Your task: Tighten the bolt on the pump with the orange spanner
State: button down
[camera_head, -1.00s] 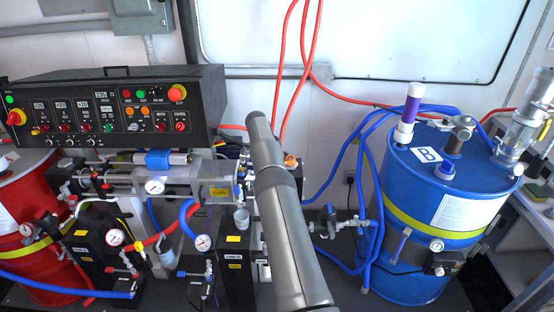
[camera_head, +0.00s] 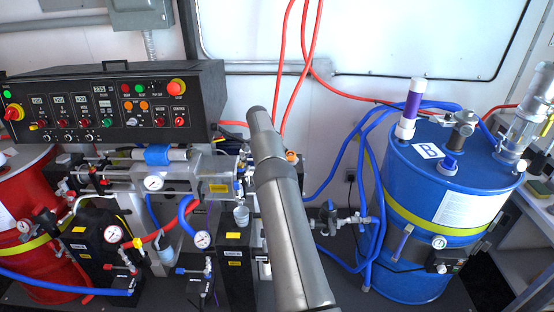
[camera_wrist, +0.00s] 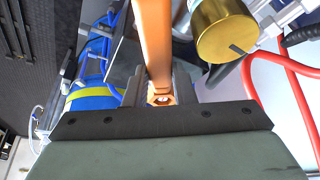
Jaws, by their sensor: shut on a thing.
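The orange spanner (camera_wrist: 155,45) shows in the wrist view. My gripper (camera_wrist: 160,84) is shut on it near its ring end, which sits between the two fingers. The shaft runs away from the gripper and out of the top of the frame, so its far end is not in view. In the head view my own arm hides the gripper and spanner. The pump assembly (camera_head: 196,172), with clear and metal cylinders, stands under the control panel, left of my arm. I cannot make out the bolt. A brass cylinder (camera_wrist: 226,32) lies right of the spanner in the wrist view.
A black control panel (camera_head: 60,112) hangs above the pump. A blue drum (camera_head: 405,185) with blue hoses stands at the right, a red drum (camera_head: 48,195) at the left. Red hoses (camera_wrist: 262,85) run close beside the gripper on the right. Gauges and valves crowd the bench.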

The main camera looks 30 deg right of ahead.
jog(key=shift+d+r, duration=0.15)
jog(key=c, duration=1.1)
grip_release()
jog(key=v, duration=1.7)
jog(key=shift+r+b, duration=0.15)
jog(key=shift+b, duration=0.25)
